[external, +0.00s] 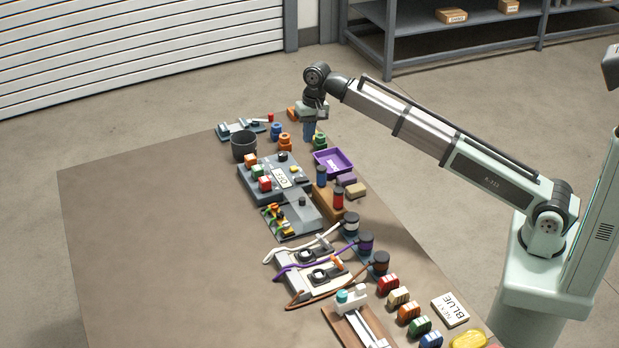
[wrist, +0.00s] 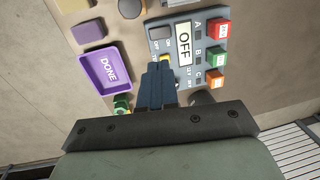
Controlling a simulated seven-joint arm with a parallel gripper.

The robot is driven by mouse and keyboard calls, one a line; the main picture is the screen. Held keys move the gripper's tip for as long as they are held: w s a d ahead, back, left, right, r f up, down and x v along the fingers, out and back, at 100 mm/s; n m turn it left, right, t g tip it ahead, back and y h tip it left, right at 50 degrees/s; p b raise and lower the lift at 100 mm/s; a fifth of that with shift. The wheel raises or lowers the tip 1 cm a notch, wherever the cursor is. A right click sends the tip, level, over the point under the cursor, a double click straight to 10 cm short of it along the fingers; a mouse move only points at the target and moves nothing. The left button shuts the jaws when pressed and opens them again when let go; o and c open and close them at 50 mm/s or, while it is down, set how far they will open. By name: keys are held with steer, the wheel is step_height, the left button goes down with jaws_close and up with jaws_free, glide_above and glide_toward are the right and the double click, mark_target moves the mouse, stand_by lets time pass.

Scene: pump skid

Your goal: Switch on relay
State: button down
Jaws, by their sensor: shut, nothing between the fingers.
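The grey relay panel (wrist: 210,55) shows in the wrist view with a white plate reading OFF (wrist: 184,43). Red, green and orange blocks stand along its right side beside letters A, B and C. In the external view the panel (external: 250,180) lies near the middle of the table's crowded side. My gripper (wrist: 160,66) has its blue fingers together and empty, and they overlap the yellow part in the picture. In the external view my gripper (external: 309,138) is over the far part of the table.
A purple tray marked DONE (wrist: 88,88) lies left of the panel in the wrist view. A dark cup (external: 243,145), cable plugs (external: 380,262) and several colored blocks crowd the table's right side. The table's left half (external: 160,230) is clear.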

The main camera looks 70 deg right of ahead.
mark_target(299, 179)
steer(key=shift+w+a, duration=0.45)
steer(key=shift+w, duration=0.15)
steer(key=f, duration=0.4)
steer(key=w+a+f, duration=0.1)
steer(key=f, duration=0.8)
steer(key=shift+w+a+f, duration=0.15)
steer(key=shift+f, duration=0.25)
steer(key=shift+f, duration=0.1)
steer(key=shift+a+f, duration=0.1)
steer(key=shift+s+d, duration=0.55)
